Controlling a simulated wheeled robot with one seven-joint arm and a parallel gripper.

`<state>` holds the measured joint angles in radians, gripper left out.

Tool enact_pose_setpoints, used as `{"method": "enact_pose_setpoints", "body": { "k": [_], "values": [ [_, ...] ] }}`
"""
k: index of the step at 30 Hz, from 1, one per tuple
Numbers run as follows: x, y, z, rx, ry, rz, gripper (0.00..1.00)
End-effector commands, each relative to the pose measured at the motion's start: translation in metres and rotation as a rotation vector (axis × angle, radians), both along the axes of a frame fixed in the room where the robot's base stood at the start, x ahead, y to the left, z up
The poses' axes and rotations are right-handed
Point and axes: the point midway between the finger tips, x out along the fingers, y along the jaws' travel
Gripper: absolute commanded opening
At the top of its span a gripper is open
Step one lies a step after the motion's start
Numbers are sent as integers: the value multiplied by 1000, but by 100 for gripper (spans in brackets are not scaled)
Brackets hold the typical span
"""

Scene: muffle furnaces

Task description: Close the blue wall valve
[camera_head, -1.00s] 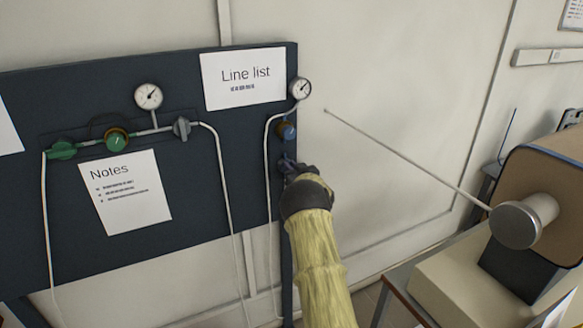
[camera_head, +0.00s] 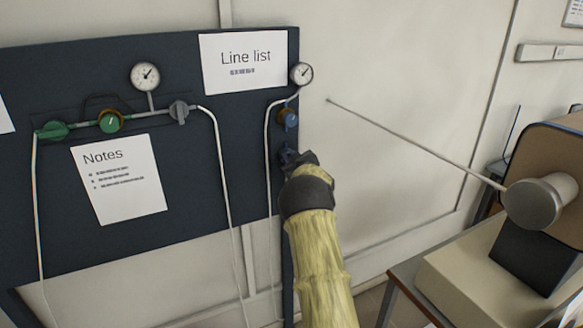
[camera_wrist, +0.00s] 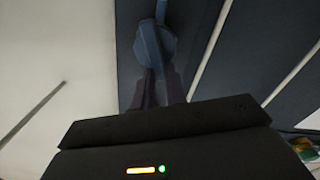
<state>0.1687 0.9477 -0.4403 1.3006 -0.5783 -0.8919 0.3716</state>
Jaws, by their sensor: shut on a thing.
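The blue wall valve (camera_wrist: 150,42) shows in the wrist view as a blue round body with a narrow flat handle across it. My gripper (camera_wrist: 156,82) has its two dark fingers closed on the near end of this handle. In the head view my gripper (camera_head: 291,160) is at the right edge of the dark panel, below a blue knob (camera_head: 289,118). There it hides most of the valve, with only a little dark blue showing at the fingertips. The handle's exact angle against the pipe is hard to tell.
The dark panel (camera_head: 100,235) carries a gauge (camera_head: 302,74), thin pipes, green valves (camera_head: 52,131) and a grey valve (camera_head: 179,112). A table with a beige machine (camera_head: 480,270) stands at the right. A thin rod (camera_head: 415,143) sticks out between it and the panel.

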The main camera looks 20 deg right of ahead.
Motion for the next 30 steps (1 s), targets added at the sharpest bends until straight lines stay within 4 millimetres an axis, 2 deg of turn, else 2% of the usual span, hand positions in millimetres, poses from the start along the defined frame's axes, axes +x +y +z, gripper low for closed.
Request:
{"method": "enact_pose_setpoints", "body": {
  "k": [1,30],
  "values": [
    [0,2,-8,-44,-5,2,0],
    [0,16,-24,-951,-34,2,0]
  ]
}}
